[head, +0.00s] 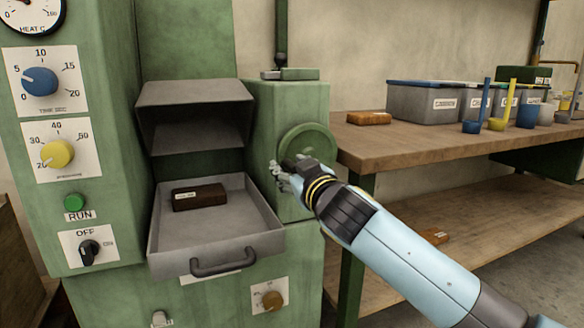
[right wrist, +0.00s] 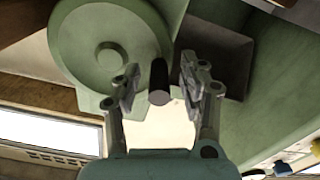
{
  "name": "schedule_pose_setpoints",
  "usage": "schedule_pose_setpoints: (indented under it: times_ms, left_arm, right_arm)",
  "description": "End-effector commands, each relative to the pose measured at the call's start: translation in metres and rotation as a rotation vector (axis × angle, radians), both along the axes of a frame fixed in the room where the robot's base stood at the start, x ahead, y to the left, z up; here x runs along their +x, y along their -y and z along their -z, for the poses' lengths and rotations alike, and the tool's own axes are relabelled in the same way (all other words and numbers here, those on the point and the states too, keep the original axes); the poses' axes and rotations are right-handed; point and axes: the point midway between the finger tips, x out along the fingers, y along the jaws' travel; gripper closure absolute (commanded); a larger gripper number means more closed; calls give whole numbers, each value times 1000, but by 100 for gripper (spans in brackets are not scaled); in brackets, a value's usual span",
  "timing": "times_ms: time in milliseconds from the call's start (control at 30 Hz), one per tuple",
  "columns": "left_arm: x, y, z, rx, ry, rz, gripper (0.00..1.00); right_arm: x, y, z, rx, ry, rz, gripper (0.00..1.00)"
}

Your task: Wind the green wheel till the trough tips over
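The green wheel (head: 312,138) is on the right side of the green machine. My right gripper (head: 281,172) is in front of its lower left part and hides some of it. In the right wrist view the wheel (right wrist: 85,45) fills the upper left, and its dark handle (right wrist: 158,82) stands between my two spread fingers, with a gap on each side. A grey metal trough (head: 195,103) sits in the machine's recess, above a grey tray (head: 262,212). I cannot tell its exact tilt. My left gripper is not in view.
A dark brown block (head: 199,197) lies in the tray, which has a front handle (head: 222,264). A wooden bench (head: 400,150) stands at the right with grey bins (head: 425,101), cups and an orange-brown block (head: 369,118). Dials and a RUN button (head: 74,203) are at the left.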

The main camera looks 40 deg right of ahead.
Motion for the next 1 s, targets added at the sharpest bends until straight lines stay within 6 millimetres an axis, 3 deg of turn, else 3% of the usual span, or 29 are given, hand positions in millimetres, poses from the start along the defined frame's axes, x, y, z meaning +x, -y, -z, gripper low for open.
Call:
schedule_pose_setpoints:
  times_ms: [233, 367, 800, 1000]
  left_arm:
    - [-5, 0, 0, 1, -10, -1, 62]
    - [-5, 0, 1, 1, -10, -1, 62]
    - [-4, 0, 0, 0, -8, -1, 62]
    - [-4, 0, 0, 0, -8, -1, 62]
  right_arm:
    - [-1, 0, -1, -1, 1, 1, 58]
    - [-11, -3, 0, -3, -1, 0, 58]
    - [-99, -24, 0, 0, -1, -1, 58]
    - [-115, -28, 0, 0, -1, 0, 58]
